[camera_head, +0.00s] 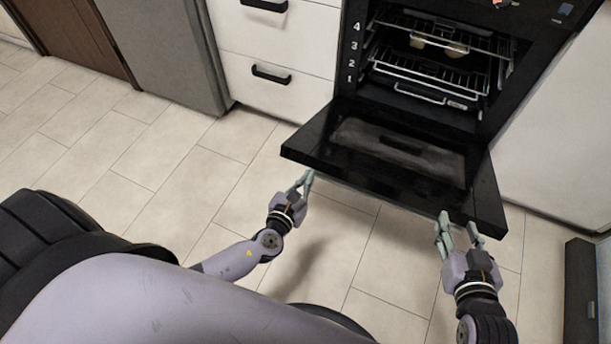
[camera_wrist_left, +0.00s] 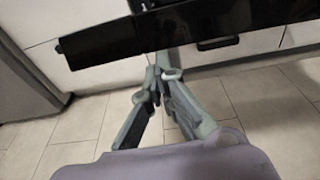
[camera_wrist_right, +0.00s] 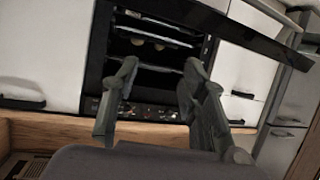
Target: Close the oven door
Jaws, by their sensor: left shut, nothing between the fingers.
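The black oven door (camera_head: 400,152) hangs open, folded down to about level in front of the oven (camera_head: 430,60). My left gripper (camera_head: 306,180) is shut and empty near the door's front edge, left of its middle. In the left wrist view its fingertips (camera_wrist_left: 160,72) meet just short of the dark door edge (camera_wrist_left: 110,42); whether they touch it I cannot tell. My right gripper (camera_head: 460,228) is at the door's front right corner, its fingers apart with nothing between them. In the right wrist view the door (camera_wrist_right: 250,30) is a dark bar beyond the open fingers (camera_wrist_right: 160,80).
Wire racks (camera_head: 430,75) are inside the oven, with small pale items (camera_head: 440,42) on the upper one. White drawers (camera_head: 275,72) with black handles stand left of the oven, a white cabinet (camera_head: 560,130) right. The tiled floor in front is clear.

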